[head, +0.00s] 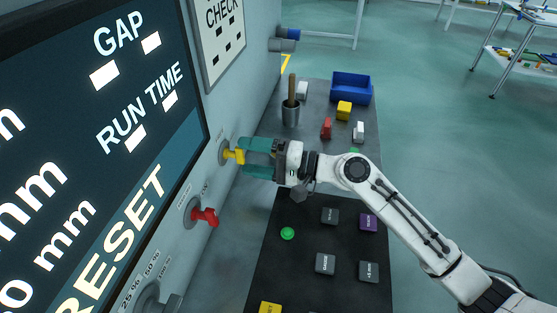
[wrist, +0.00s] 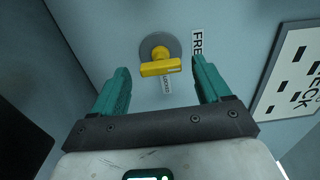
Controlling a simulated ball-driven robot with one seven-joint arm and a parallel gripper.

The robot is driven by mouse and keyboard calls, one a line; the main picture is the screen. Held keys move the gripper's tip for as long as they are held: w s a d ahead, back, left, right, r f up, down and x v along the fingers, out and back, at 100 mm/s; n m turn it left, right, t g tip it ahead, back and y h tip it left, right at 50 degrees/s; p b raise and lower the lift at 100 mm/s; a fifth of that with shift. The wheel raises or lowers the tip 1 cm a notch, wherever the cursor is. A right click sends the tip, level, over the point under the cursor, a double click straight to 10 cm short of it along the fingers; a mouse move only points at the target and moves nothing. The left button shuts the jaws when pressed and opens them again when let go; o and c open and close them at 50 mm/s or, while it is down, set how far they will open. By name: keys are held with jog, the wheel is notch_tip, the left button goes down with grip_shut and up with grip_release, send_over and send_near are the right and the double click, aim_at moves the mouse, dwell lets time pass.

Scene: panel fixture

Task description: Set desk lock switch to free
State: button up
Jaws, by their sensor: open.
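The desk lock switch is a yellow handle on a round grey base on the wall panel, seen in the head view (head: 234,156) and the wrist view (wrist: 160,68). In the wrist view the handle lies nearly crosswise, with a partly hidden label below it and a label starting "FRE" (wrist: 196,43) to its right. My gripper (head: 246,158) has its teal fingers apart, pointing at the panel. In the wrist view the handle sits between the fingertips (wrist: 160,70), with a visible gap on each side. I cannot tell how far the tips are from it in depth.
A red switch (head: 205,216) and a grey knob (head: 150,298) are lower on the panel, beside the large display (head: 60,160). A dark desk with push buttons (head: 325,263) lies below my arm.

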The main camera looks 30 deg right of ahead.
jog(key=b+v, duration=0.1)
jog(key=v, duration=0.8)
jog(key=shift+s+d, duration=0.1)
jog(key=shift+s, duration=0.1)
